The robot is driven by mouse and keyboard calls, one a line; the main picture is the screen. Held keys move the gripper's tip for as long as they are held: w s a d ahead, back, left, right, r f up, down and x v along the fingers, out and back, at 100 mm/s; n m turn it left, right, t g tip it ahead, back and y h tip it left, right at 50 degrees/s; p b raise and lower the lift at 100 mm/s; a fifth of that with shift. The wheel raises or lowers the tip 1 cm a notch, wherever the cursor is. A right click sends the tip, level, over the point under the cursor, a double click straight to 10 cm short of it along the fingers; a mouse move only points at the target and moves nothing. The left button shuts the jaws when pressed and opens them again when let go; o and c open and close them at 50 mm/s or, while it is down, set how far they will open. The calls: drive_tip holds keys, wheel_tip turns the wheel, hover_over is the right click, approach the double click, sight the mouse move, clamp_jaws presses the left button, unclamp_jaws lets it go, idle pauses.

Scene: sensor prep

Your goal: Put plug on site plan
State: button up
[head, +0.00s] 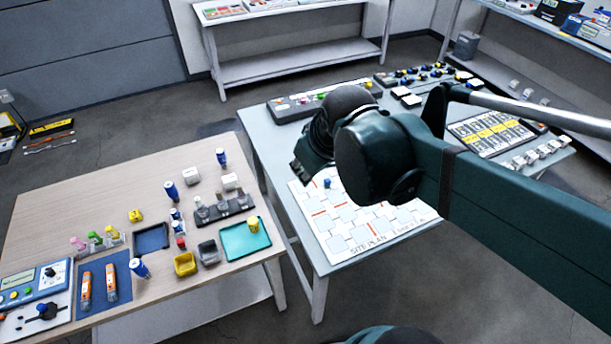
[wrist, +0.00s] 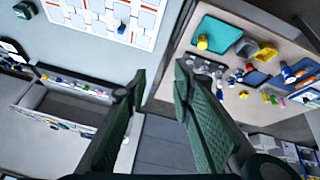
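The site plan (head: 346,243) is a white sheet with pale blue squares and red lines on the right-hand table, partly hidden behind my arm. It also shows at the top left of the wrist view (wrist: 142,42). A small blue piece (head: 327,183) stands on it, also seen in the wrist view (wrist: 121,27). I cannot tell which object is the plug. My gripper (wrist: 159,76) is open and empty, its two green fingers apart above the gap between the tables. In the head view my gripper (head: 306,168) hangs over the left edge of the right table.
The wooden table at left holds a teal tray (head: 233,253) with a yellow piece (head: 253,224), yellow (head: 185,265) and grey bins, blue-capped bottles and a dark rack (head: 226,214). Racks of small parts line the right table's far side. A floor gap separates the tables.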

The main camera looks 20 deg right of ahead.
drive_tip(key=shift+s+a+r+m+t, duration=0.1)
drive_tip(key=shift+s+a+m+t, duration=0.2)
drive_tip(key=shift+s+m, duration=0.35)
drive_tip(key=shift+s+a+r+m+t, duration=0.15)
drive_tip(key=shift+s+a+m, duration=0.3)
drive_tip(key=shift+s, duration=0.3)
drive_tip(key=shift+s+a+r+m+t, duration=0.1)
drive_tip(key=shift+s+a+m+t, duration=0.2)
drive_tip(key=shift+s+m, duration=0.3)
